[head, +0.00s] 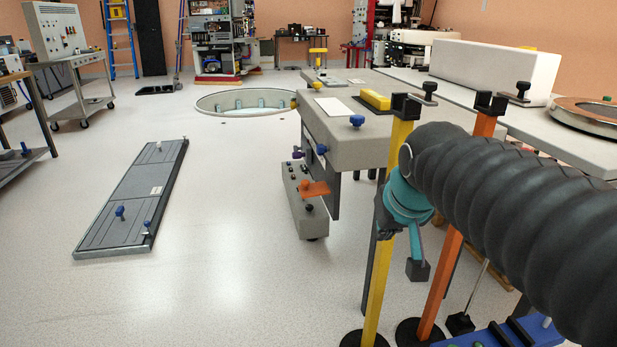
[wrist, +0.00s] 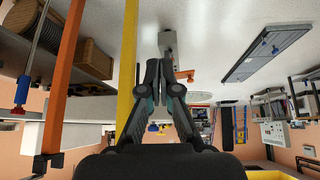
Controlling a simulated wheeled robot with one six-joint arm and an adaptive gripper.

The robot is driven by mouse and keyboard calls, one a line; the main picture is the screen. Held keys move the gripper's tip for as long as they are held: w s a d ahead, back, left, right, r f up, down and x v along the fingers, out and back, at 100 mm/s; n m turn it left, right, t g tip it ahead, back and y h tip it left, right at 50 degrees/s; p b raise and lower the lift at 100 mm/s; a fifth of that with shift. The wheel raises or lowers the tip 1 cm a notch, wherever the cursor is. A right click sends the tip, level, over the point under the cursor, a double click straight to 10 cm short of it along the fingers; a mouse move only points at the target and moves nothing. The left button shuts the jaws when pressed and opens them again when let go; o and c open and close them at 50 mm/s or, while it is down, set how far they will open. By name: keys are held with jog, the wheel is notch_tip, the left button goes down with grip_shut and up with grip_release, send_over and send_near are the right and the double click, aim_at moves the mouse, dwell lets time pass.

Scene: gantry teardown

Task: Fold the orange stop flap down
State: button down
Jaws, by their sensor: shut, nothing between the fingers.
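The orange stop flap (head: 314,189) is a small plate on the long grey control box (head: 305,215) beside the grey bench. In the head view it looks to stick out roughly level; its hinge is not clear. In the wrist view, which is upside down, the flap (wrist: 186,75) shows small, just right of the fingertips and beyond them. My gripper (wrist: 159,66) is shut and empty, its fingers pointing towards the grey box. A gap in depth seems to separate it from the flap.
A yellow post (head: 377,270) and an orange post (head: 444,270) stand close to my arm. The grey bench (head: 350,145) carries a blue knob (head: 357,121) and a yellow block (head: 375,100). A grey panel (head: 135,200) lies on the left floor. The floor between is clear.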

jog(key=w+a+r+b, duration=0.1)
jog(key=w+a, duration=0.1)
jog(key=w, duration=0.6)
jog(key=w+a+r, duration=0.2)
jog(key=w+a, duration=0.1)
jog(key=w, duration=0.5)
jog(key=n+t+y+b, duration=0.1)
jog(key=n+t+b, duration=0.1)
send_over(306, 186)
notch_tip(306, 186, down, 10)
jog(key=shift+w+a+r, duration=0.1)
jog(key=shift+w+r, duration=0.05)
jog(key=shift+r, duration=0.1)
notch_tip(306, 186, down, 2)
jog(key=shift+f, duration=0.8)
jog(key=shift+s, duration=0.2)
